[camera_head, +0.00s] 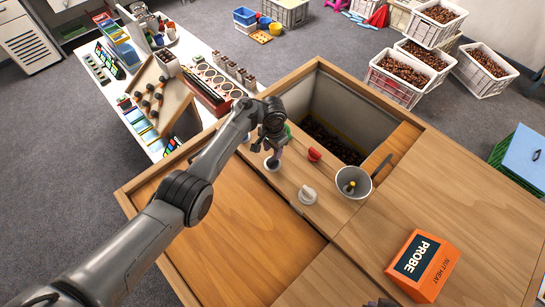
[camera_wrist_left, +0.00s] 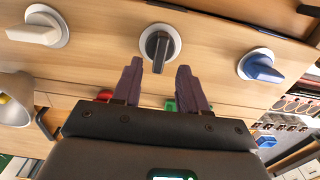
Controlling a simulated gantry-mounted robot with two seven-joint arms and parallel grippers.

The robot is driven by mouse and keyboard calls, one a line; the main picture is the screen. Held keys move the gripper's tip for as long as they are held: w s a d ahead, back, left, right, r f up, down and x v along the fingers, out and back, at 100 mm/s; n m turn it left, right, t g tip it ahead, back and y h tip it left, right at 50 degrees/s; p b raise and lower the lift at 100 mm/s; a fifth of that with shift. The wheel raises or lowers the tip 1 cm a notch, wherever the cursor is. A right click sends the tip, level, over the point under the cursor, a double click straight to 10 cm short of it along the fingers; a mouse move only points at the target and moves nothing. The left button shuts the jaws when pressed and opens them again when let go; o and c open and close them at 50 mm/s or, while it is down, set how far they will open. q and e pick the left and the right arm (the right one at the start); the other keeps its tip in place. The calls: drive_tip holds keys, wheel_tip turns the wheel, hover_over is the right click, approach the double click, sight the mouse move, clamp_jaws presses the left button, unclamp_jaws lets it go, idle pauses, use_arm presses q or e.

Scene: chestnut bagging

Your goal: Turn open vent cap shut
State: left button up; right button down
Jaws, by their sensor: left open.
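Three turn knobs sit on round white bases along the wooden panel. In the left wrist view a dark grey knob (camera_wrist_left: 157,48) is in the middle, with its handle pointing toward me. A white knob (camera_wrist_left: 36,31) is at left and a blue knob (camera_wrist_left: 262,66) at right, both with handles lying more sideways. The white knob (camera_head: 308,195) also shows in the head view. I cannot tell which cap is the open vent. My left gripper (camera_wrist_left: 160,66) is open and empty, its fingertips just short of the dark knob. In the head view my left gripper (camera_head: 271,149) hides most of that knob.
A red piece (camera_head: 314,155) and a metal funnel-like cup (camera_head: 353,182) stand close to the knobs. Behind them is a deep open bin (camera_head: 345,110) with chestnuts at the bottom. An orange PROBE box (camera_head: 422,265) is at front right. A dark sliver, perhaps my right gripper, shows at the bottom edge.

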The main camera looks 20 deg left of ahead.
sight(273, 160)
use_arm(q)
drive_tip(key=shift+f+b, duration=0.5)
drive_tip(key=shift+f, duration=1.7)
drive_tip(key=shift+c, duration=0.3)
clamp_jaws()
